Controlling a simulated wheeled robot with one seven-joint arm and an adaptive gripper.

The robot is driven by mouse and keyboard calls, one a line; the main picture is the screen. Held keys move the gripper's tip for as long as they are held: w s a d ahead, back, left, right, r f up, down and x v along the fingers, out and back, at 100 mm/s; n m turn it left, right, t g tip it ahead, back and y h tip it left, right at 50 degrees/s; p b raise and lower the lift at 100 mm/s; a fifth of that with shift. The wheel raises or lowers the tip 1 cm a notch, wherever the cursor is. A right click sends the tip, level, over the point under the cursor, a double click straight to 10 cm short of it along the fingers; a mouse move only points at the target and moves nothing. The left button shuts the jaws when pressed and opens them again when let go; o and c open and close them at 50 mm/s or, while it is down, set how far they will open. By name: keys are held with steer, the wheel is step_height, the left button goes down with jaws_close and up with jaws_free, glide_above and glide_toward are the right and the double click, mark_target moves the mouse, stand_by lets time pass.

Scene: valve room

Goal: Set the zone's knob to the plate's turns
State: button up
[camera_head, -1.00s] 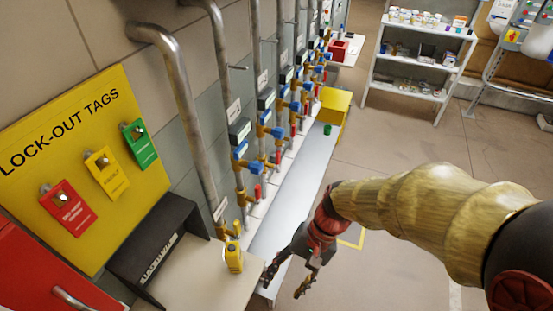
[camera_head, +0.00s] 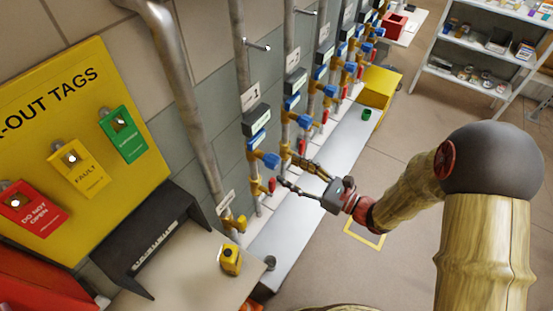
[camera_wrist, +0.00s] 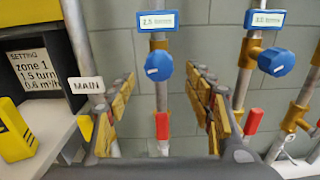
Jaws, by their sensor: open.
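The setting plate (camera_wrist: 36,72) at the left of the wrist view reads zone 1, 1.5 turn, and a flow line of about 0.6. A blue knob (camera_wrist: 158,65) on the first pipe stands ahead, between and beyond my gripper's fingers (camera_wrist: 163,88); it also shows in the head view (camera_head: 271,160). Above it a small blue-framed display (camera_wrist: 155,20) shows a turns reading, perhaps 2.5, blurred. A plate marked 1 (camera_head: 251,97) is on this pipe in the head view. My gripper (camera_head: 287,173) is open and empty, its fingers pointing at the pipes, apart from the knob.
A second blue knob (camera_wrist: 276,62) with its display (camera_wrist: 265,19) is close to the right. A red handle (camera_wrist: 162,125) is below the first knob. The MAIN tag (camera_wrist: 86,85) and a yellow device (camera_head: 230,260) are to the left. Floor right of the grey bench (camera_head: 325,176) is clear.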

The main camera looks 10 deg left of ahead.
mark_target(278, 165)
steer(key=b+x, duration=0.1)
steer(key=x, duration=0.6)
steer(key=shift+b, duration=0.4)
steer(key=shift+c, duration=0.3)
steer(key=c, duration=1.1)
steer(key=shift+p, duration=0.35)
steer(key=m+p, duration=0.4)
steer(key=p, duration=0.1)
steer(key=shift+s+r, duration=0.1)
steer(key=shift+r, duration=0.1)
steer(key=m+p, duration=0.3)
steer(key=p, duration=0.1)
steer(key=shift+f, duration=0.1)
steer(key=shift+f+m, duration=0.1)
steer(key=shift+m, duration=0.4)
